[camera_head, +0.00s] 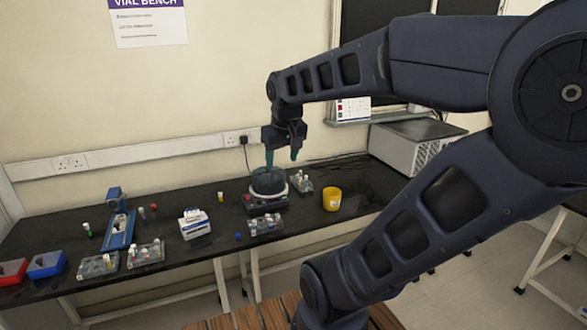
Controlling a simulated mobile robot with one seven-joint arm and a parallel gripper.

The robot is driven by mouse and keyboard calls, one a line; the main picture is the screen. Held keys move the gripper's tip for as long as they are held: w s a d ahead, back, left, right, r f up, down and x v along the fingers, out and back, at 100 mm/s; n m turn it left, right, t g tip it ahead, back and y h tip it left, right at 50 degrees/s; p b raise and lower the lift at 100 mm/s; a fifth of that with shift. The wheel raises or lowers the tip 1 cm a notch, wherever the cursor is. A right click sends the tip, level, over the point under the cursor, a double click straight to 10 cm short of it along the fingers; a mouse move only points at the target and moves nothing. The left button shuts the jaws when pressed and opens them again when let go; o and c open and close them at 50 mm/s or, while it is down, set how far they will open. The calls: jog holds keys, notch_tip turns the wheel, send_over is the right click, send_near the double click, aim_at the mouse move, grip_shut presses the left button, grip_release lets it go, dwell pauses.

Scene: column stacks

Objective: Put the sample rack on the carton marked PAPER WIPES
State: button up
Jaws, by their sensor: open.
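Several small clear racks holding vials stand on the black bench: two at the left, a left one (97,266) and one beside it (146,254), one at the front middle (266,225), and one behind it (301,183). I cannot tell which is the sample rack. No lettering reading PAPER WIPES is legible, so I cannot identify that carton. My gripper (282,157) points down, open and empty, above a dark round device (267,183) and apart from the racks.
The bench also holds a white-and-blue item (194,224), a yellow cup (332,199), a blue device (119,230), a blue bin (46,265) and a red bin (12,271). A grey boxy machine (410,145) stands at the right. A slatted wooden surface (250,319) is at the bottom.

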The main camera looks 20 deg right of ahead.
jog(key=s, duration=0.1)
jog(key=s+d+f+m, duration=0.1)
jog(key=s, duration=0.1)
jog(key=s+m, duration=0.1)
jog(key=s, duration=0.1)
jog(key=shift+d+f+t, duration=0.15)
jog(key=shift+f+t, duration=0.1)
jog(key=shift+t, duration=0.15)
dwell(0.9)
